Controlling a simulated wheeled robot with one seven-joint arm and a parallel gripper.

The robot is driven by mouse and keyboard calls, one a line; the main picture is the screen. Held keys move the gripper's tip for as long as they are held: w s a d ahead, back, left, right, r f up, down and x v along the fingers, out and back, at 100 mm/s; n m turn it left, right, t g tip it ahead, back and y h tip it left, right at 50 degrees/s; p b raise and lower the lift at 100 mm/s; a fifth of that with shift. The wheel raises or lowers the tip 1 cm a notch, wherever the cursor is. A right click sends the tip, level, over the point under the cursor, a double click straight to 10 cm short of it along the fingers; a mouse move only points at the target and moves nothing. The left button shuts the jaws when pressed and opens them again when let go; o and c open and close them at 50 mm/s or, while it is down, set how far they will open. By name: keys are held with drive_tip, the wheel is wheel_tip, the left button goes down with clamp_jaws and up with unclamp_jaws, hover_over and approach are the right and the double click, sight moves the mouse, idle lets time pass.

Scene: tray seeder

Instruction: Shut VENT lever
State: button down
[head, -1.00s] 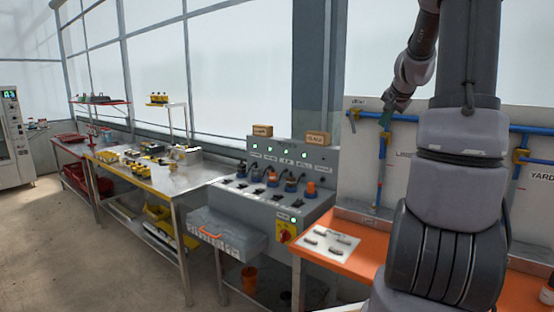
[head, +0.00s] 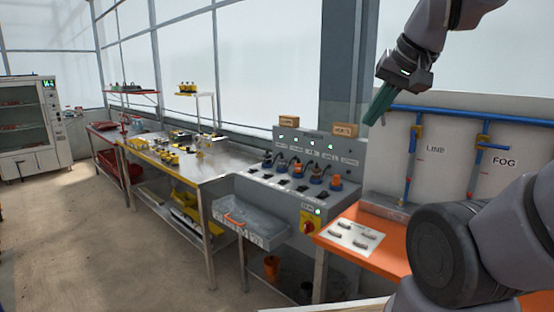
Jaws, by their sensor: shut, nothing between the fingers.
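My gripper (head: 375,116) has long green fingers pointing down and left, and it is shut and empty. It is raised in front of the window post, at the upper left corner of the white pipe board (head: 447,170). A blue pipe (head: 470,115) runs across the top of the board. One brass valve (head: 416,131) sits on the branch beside the LINE label. Another brass valve (head: 482,141) sits on the branch beside the FOG label. I cannot read a VENT label now; the VENT lever is not identifiable, and my gripper and arm cover parts of the board area.
An orange bench (head: 377,255) stands below the board, with a white card (head: 352,234) on it. A steel table (head: 190,168) stands farther left. Floor at left is clear.

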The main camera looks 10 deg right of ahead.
drive_tip(key=w+d+r+m+h, duration=0.1)
drive_tip(key=w+d+r, duration=0.2)
drive_tip(key=w, duration=0.3)
drive_tip(key=w+d+r+m, duration=0.1)
drive_tip(key=w+d+r, duration=0.15)
drive_tip(key=w, duration=0.35)
drive_tip(key=w+d+f+m+h, duration=0.25)
drive_tip(key=w+d+m, duration=0.25)
drive_tip(key=w+d, duration=1.7)
drive_tip(key=w+a+x, duration=0.1)
drive_tip(key=x, duration=1.1)
drive_tip(key=shift+g, duration=0.3)
drive_tip(key=shift+w+a+r+y, duration=0.1)
drive_tip(key=shift+a+y, duration=0.05)
drive_tip(key=shift+y, duration=0.1)
